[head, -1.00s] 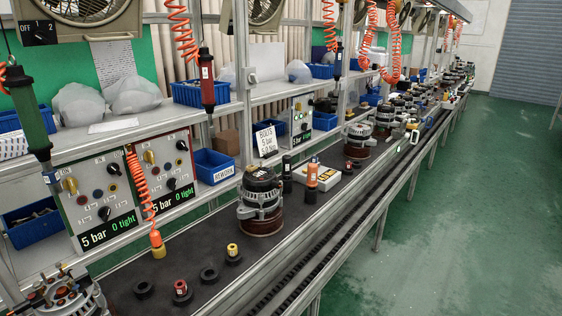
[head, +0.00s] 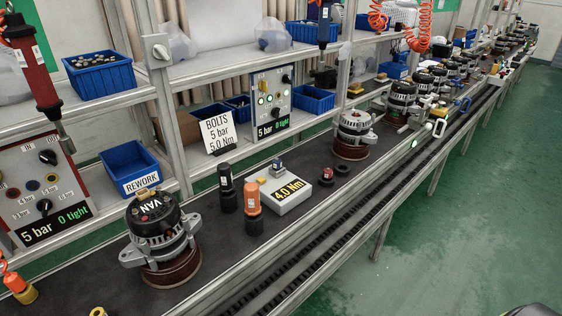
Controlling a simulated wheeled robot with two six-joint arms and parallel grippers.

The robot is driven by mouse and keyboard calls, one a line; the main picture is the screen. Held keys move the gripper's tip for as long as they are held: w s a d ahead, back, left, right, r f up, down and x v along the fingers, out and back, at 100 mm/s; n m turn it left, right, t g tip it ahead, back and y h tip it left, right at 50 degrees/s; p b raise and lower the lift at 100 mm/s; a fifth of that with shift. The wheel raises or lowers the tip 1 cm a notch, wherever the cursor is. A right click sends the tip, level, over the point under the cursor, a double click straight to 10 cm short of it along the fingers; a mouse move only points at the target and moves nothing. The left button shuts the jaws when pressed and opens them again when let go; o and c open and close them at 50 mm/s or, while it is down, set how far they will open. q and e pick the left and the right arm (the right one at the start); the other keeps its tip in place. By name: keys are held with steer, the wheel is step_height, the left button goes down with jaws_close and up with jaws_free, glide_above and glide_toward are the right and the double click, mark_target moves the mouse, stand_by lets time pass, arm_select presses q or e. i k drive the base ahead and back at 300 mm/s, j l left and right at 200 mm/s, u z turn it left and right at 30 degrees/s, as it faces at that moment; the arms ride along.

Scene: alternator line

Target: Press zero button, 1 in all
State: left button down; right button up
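Another such panel (head: 42,190) is at the left. Neither of my grippers is clearly in view.
An orange-topped cylinder (head: 253,198) and a black one (head: 227,188) stand just left of the box. An alternator (head: 160,235) stands further left, another (head: 354,134) behind right. A "BOLTS" sign (head: 216,132) stands behind. Green floor (head: 450,220) is open at right.

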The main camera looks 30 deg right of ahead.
mark_target(261, 180)
steer(key=i+l, duration=0.1)
steer(key=l, duration=0.35)
steer(key=i+l, duration=0.1)
steer(key=l, duration=0.3)
steer(key=i+l, duration=0.1)
steer(key=l, duration=0.35)
steer(key=i+l, duration=0.15)
steer(key=l, duration=0.25)
steer(key=i+l, duration=0.1)
steer(key=l, duration=0.35)
